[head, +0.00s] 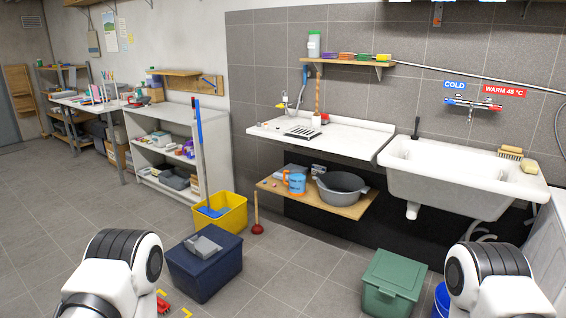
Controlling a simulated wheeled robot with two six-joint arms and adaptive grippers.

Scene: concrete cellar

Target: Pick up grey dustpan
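A grey object that looks like the dustpan (203,246) lies on the lid of a dark blue box (206,272) on the floor, left of centre. It is small in the picture, so its exact shape and handle are hard to make out. Parts of my two arms show at the bottom left and bottom right of the head view. Neither gripper is in view.
A yellow bucket (232,216) and a red plunger (257,228) stand just behind the blue box. A green lidded box (392,284) stands at the right, below the white sink (455,178). A wooden shelf (345,210) holds a grey basin (342,190). Floor is clear between the boxes.

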